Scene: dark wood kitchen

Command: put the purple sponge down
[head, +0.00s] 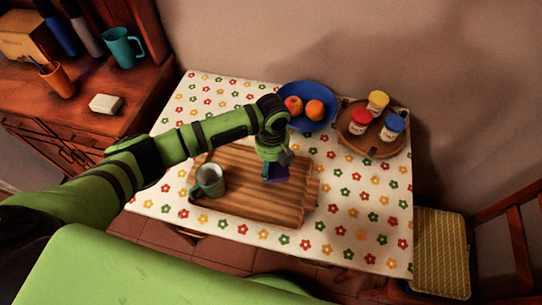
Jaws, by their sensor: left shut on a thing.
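My left gripper (277,160) reaches in from the left, pointing down over the right part of a wooden tray (240,205). It is shut on the purple sponge (277,174), which shows below the fingers. I cannot tell whether the sponge touches the tray or is held just above it. My right gripper is not in view.
A grey-green mug (209,181) stands on the tray's left side. Behind are a blue bowl (318,123) with fruit and a round wooden tray (357,143) with three jars. The flowered tablecloth (355,215) is clear at right. A chair (440,252) stands at far right.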

